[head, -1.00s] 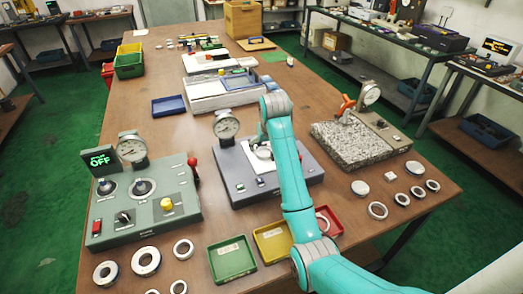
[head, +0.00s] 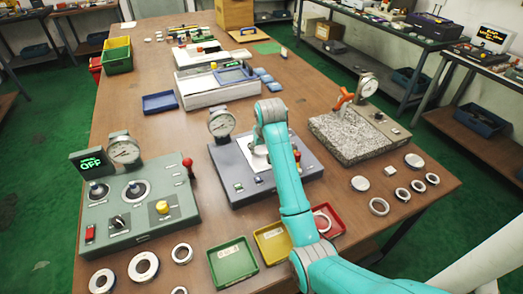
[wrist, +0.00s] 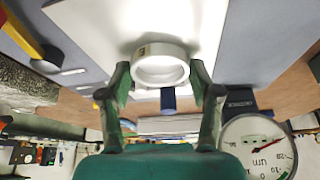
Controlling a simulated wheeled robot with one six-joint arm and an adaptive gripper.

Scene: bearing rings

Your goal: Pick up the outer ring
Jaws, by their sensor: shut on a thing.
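A pale metal ring (wrist: 162,66) sits between the two fingers of my gripper (wrist: 160,76) in the wrist view. The fingers press on it from both sides. Behind it is the white plate (wrist: 125,25) of the middle grey gauge station (head: 228,181). Whether the ring touches the plate or hangs just above it I cannot tell. In the head view my teal arm hides the ring and the fingers; the white plate (head: 257,164) shows beside the arm. The station's dial gauge (head: 222,124) stands to the left, and a dial (wrist: 257,147) shows large in the wrist view.
A green control box (head: 140,205) stands at left, a granite gauge stand (head: 345,140) at right. Loose rings (head: 379,206) lie near the front edge.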

